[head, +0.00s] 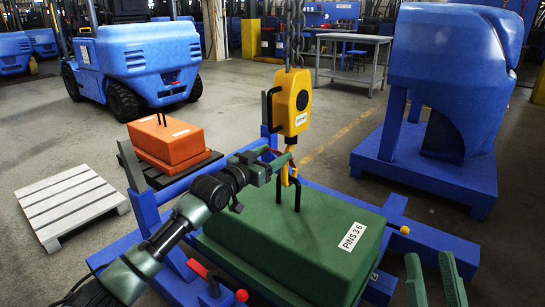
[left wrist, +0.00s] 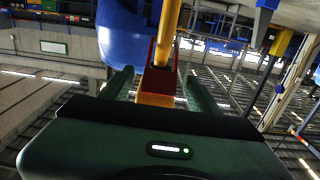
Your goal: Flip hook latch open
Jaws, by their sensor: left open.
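The yellow hoist block (head: 293,105) hangs on a chain, with its yellow hook (head: 287,178) below it at the black handle (head: 298,190) of the green counterweight (head: 300,240). A red latch piece (head: 281,161) shows at the hook. My left gripper (head: 284,158) is open at the hook. In the left wrist view, its green fingers (left wrist: 158,84) stand on both sides of the red latch (left wrist: 156,78) and the yellow hook part (left wrist: 155,99); contact is unclear. My right gripper (head: 434,275) is open and empty at the bottom right.
A blue frame (head: 435,238) surrounds the green counterweight, which carries a "PINS 3 6" label. An orange weight (head: 168,140) and a grey pallet (head: 70,203) are at the left. A large blue counterweight (head: 440,70) stands at the right, and a forklift (head: 135,60) behind.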

